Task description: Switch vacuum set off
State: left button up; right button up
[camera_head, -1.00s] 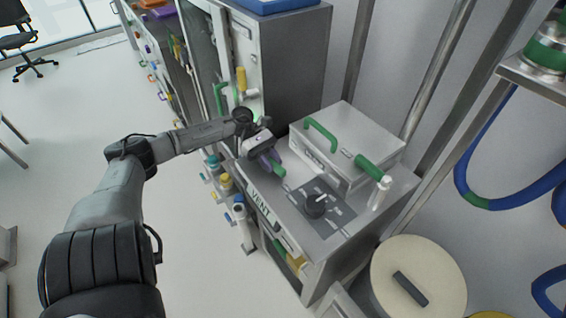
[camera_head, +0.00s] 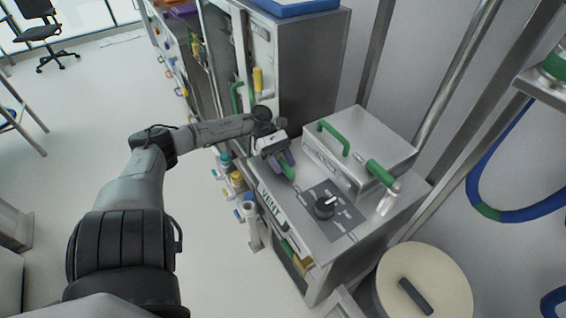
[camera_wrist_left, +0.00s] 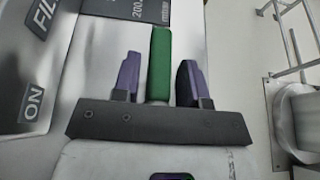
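My left gripper (camera_head: 285,162) is at the left end of the grey cabinet top. In the left wrist view its two purple fingers (camera_wrist_left: 159,82) stand open on either side of a green handle (camera_wrist_left: 158,62), with narrow gaps to it. The handle also shows in the head view (camera_head: 290,173). An "ON" label (camera_wrist_left: 33,104) is on the metal surface left of the handle in the wrist view. A black knob (camera_head: 324,208) sits on a dark dial plate on the cabinet top, right of the gripper. My right gripper is out of view.
A metal box (camera_head: 366,143) with green handles stands behind the knob. A tall grey cabinet (camera_head: 305,70) rises behind the gripper. A cream round lid (camera_head: 448,276) is at the lower right. Open floor (camera_head: 85,120) lies to the left.

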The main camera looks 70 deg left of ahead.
pick_arm(q)
jog(key=shift+o, duration=0.7)
jog(key=shift+a, duration=0.1)
jog(key=shift+v, duration=3.7)
